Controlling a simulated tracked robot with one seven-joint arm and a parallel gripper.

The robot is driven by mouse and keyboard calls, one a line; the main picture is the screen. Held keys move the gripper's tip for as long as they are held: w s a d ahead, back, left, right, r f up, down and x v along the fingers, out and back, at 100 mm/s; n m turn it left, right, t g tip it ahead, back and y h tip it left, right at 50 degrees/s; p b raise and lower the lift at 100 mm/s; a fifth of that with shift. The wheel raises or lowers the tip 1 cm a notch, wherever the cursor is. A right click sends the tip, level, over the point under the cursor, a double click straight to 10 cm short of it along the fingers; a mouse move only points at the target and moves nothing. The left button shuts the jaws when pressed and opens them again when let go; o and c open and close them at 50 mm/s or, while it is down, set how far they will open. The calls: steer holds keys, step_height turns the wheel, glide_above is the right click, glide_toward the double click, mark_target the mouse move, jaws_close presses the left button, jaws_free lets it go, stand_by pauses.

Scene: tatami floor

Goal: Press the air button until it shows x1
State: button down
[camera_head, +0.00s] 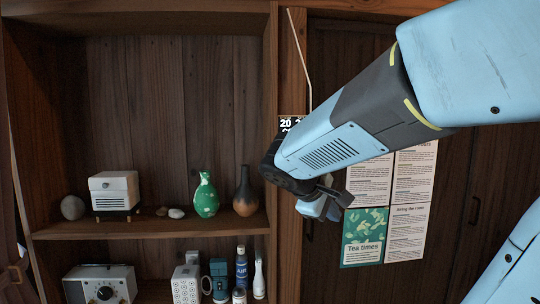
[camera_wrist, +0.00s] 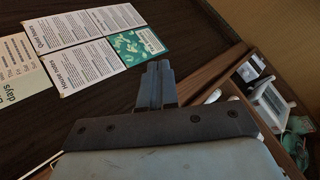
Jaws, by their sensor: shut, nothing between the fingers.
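A small black display panel (camera_head: 288,123) with white digits, starting "20", sits on the wooden post in the head view. My arm covers its lower and right parts, and I cannot make out an air button or an "x1" reading. My gripper (camera_head: 330,200) is in front of the post and cupboard door, below and to the right of the panel. In the wrist view my gripper (camera_wrist: 157,72) is shut and empty, with its fingers together in front of the dark wood. The panel is not visible in the wrist view.
Posters, including a green "Tea times" sheet (camera_head: 364,237), hang on the dark door right of the post. The shelf (camera_head: 150,228) on the left holds a white box (camera_head: 114,190), a green vase (camera_head: 205,195) and a brown vase (camera_head: 246,192). A pale cable runs above the panel.

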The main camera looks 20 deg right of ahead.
steer(key=w+d+r+n+t+h, duration=0.1)
steer(key=w+r+n+t+h, duration=0.1)
steer(key=w, duration=0.5)
steer(key=w+d+r+n+t+h, duration=0.2)
steer(key=w+r+n+h, duration=0.1)
steer(key=w+n, duration=0.2)
steer(key=w+d+r+n+t+h, duration=0.1)
steer(key=w+r+n+t+h, duration=0.1)
steer(key=w, duration=0.7)
steer(key=shift+w+d+r+n+t+h, duration=0.15)
steer(key=shift+d+r+n+t+h, duration=0.15)
steer(key=shift+n+t+h, duration=0.55)
steer(key=shift+n+g, duration=0.25)
steer(key=shift+g, duration=0.1)
steer(key=w+d, duration=0.2)
steer(key=w, duration=0.6)
steer(key=shift+w+d, duration=0.15)
steer(key=shift+w, duration=0.05)
steer(key=shift+w+d+r, duration=0.15)
steer(key=shift+w+d, duration=0.05)
steer(key=shift+w, duration=0.45)
stand_by(0.8)
steer(key=shift+s, duration=0.1)
steer(key=shift+s+a, duration=0.2)
steer(key=shift+s, duration=0.45)
